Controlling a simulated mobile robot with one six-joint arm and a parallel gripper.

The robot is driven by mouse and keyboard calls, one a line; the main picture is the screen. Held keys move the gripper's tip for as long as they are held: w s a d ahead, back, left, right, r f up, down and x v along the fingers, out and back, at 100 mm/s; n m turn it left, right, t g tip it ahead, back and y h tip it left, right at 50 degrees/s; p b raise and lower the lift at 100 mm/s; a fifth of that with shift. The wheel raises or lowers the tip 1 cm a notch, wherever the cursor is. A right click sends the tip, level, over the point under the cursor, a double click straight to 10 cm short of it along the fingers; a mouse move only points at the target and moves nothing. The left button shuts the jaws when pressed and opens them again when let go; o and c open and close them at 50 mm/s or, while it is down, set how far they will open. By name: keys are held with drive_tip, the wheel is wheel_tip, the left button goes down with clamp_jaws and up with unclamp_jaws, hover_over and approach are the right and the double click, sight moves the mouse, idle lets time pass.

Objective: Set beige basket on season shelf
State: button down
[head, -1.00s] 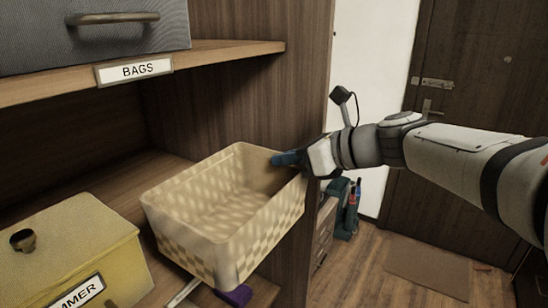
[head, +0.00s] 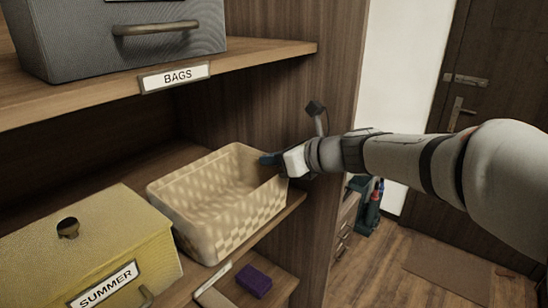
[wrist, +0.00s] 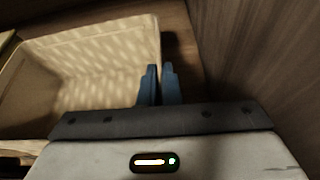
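The beige basket (head: 222,218) is a woven, empty, open-topped basket on the middle shelf in the head view, to the right of the yellow SUMMER box. It looks upright, with its front side close to the shelf's front edge. My gripper (head: 268,159) is at the basket's right rim, with its blue fingers closed on that wall. In the wrist view the fingers (wrist: 158,85) are close together at the basket's edge, and the basket (wrist: 90,70) fills the left side. The season shelf (head: 88,172) is the board under the basket and the yellow box; whether the basket rests fully on it is hard to tell.
A yellow box (head: 90,245) labelled SUMMER stands left of the basket. A grey bin (head: 120,40) sits on the upper shelf labelled BAGS (head: 175,77). A wooden side panel (head: 330,100) stands close to the right. A purple item (head: 254,281) lies on a lower shelf.

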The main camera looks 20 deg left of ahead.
drive_tip(key=shift+f, duration=0.1)
drive_tip(key=c, duration=2.1)
unclamp_jaws()
drive_tip(key=o, duration=0.5)
drive_tip(key=shift+r, duration=0.3)
drive_tip(key=b+v, duration=0.2)
drive_tip(key=v, duration=1)
drive_tip(key=s+d+f+n+h, duration=0.4)
drive_tip(key=d+f+n, duration=0.3)
drive_tip(key=d, duration=0.2)
drive_tip(key=s+d+f+n+h, duration=0.4)
drive_tip(key=s+d+f+n, duration=0.2)
drive_tip(key=d, duration=0.3)
drive_tip(key=s+d+f+n+h, duration=0.4)
drive_tip(key=d+f+n, duration=0.3)
drive_tip(key=d+n, duration=0.2)
drive_tip(key=shift+s+f+h, duration=0.3)
drive_tip(key=shift+s+h, duration=0.1)
drive_tip(key=shift+h, duration=0.2)
